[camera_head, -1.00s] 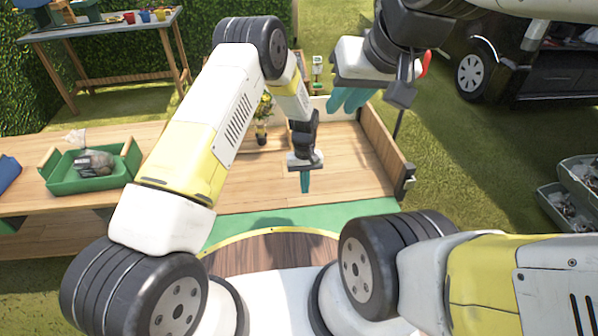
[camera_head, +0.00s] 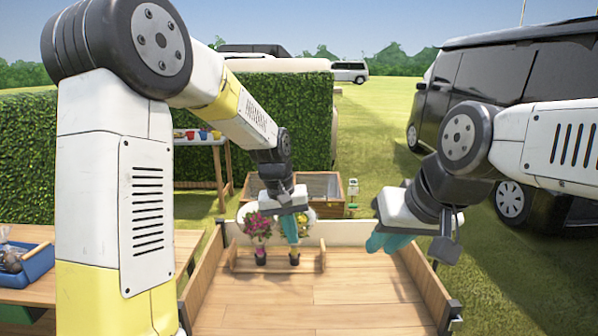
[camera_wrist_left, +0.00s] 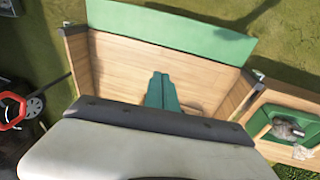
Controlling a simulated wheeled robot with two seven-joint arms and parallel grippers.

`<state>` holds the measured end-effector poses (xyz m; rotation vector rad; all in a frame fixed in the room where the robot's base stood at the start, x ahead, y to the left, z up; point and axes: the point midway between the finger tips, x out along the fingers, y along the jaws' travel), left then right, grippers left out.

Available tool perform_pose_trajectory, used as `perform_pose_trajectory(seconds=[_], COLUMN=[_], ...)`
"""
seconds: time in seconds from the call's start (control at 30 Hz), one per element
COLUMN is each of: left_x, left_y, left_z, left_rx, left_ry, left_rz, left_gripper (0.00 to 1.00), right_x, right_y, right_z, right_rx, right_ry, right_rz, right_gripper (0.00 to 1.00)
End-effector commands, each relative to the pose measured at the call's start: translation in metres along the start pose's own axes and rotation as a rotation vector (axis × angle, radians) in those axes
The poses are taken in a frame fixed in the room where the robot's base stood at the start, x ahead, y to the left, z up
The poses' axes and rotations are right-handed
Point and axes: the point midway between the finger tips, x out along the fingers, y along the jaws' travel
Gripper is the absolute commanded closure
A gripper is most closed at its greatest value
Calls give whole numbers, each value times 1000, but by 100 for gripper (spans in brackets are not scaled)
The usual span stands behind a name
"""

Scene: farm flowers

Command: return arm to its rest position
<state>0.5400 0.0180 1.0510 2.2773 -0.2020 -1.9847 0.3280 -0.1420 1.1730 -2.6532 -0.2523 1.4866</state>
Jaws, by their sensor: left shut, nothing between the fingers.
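My left gripper (camera_head: 291,230) has teal fingers pointing down, shut and empty, above the far part of the wooden cart bed (camera_head: 330,290). In the left wrist view its fingers (camera_wrist_left: 162,92) lie together over bare planks. In the head view it overlaps one of the potted plants at the back, so part of that plant is hidden; I cannot tell if they touch. My right gripper (camera_head: 388,242) hangs at the right side over the bed, with teal fingers close together; nothing is seen held, and its opening is unclear.
A pink-flowered pot (camera_head: 258,228) stands in a low wooden rack (camera_head: 238,262) at the back of the bed. A blue crate (camera_head: 38,262) sits on the left table. Behind are a planter box (camera_head: 320,188), a hedge (camera_head: 300,120) and a black van (camera_head: 480,75). The front bed is clear.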

Motion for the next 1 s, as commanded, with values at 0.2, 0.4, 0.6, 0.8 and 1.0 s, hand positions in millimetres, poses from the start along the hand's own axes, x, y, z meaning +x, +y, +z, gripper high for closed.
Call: perform_pose_trajectory(seconds=[0.2, 0.4, 0.6, 0.8, 1.0], left_x=[-90, -142, -164, -169, -169], left_y=[-39, -68, -88, -96, -96], left_z=[49, 108, 164, 190, 194], left_rx=[16, 39, 61, 74, 77], left_ry=[132, 251, 351, 400, 405], left_rz=[29, 35, 24, 13, 11], left_gripper=[100, 100, 100, 100, 100], right_x=[0, 0, 0, 0, 0], right_y=[0, 0, 0, 0, 0], right_z=[0, 0, 0, 0, 0], right_rx=[0, 0, 0, 0, 0], right_ry=[0, 0, 0, 0, 0], right_rz=[0, 0, 0, 0, 0], right_gripper=[80, 80, 80, 80, 80])
